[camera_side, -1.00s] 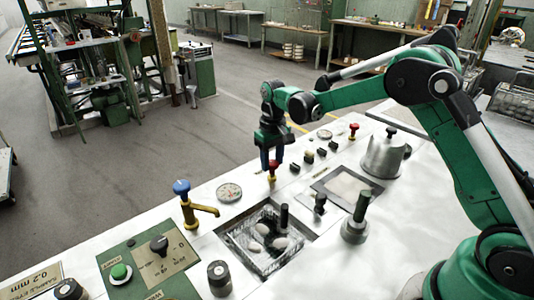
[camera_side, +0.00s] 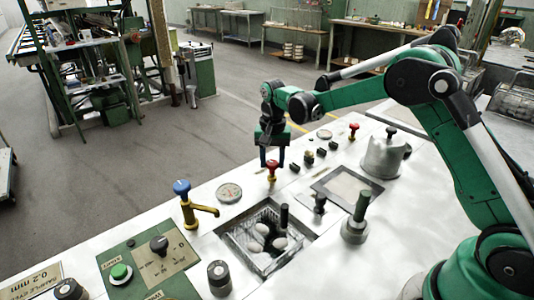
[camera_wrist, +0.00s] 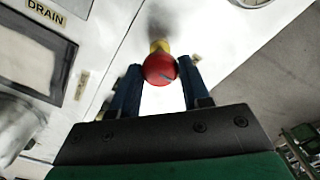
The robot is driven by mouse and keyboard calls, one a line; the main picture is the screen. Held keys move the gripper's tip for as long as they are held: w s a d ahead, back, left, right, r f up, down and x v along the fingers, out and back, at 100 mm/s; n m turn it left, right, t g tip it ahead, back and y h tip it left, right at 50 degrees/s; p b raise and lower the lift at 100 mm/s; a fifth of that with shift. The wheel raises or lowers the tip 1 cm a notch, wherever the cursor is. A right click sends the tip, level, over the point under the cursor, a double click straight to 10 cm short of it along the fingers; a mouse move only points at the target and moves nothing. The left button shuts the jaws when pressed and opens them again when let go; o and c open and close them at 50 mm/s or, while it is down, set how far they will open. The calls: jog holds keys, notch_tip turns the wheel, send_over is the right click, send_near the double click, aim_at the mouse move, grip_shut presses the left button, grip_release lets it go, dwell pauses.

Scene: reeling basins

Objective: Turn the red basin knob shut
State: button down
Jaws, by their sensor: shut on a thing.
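The red basin knob (camera_side: 272,164) stands on a yellow stem on the white panel, behind the basin (camera_side: 290,262). My gripper (camera_side: 272,160) points down over it, one dark blue finger on each side, shut on the red knob. In the wrist view the round red knob (camera_wrist: 160,70) sits between the two fingertips of my gripper (camera_wrist: 160,68), with a small dark mark on its top. The yellow stem shows just beyond it. The basin holds several pale oval cocoons (camera_side: 257,231).
A blue-topped brass tap (camera_side: 186,200) and a round gauge (camera_side: 229,192) stand left of the knob. Black knobs (camera_side: 308,156) and another red knob (camera_side: 354,127) are to the right. A DRAIN label (camera_wrist: 46,12) shows in the wrist view.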

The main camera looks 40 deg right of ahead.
aim_at(272, 163)
dwell(0.3)
jog(key=shift+c, duration=2.1)
grip_release()
jog(key=shift+r, duration=0.1)
jog(key=shift+r, duration=2.75)
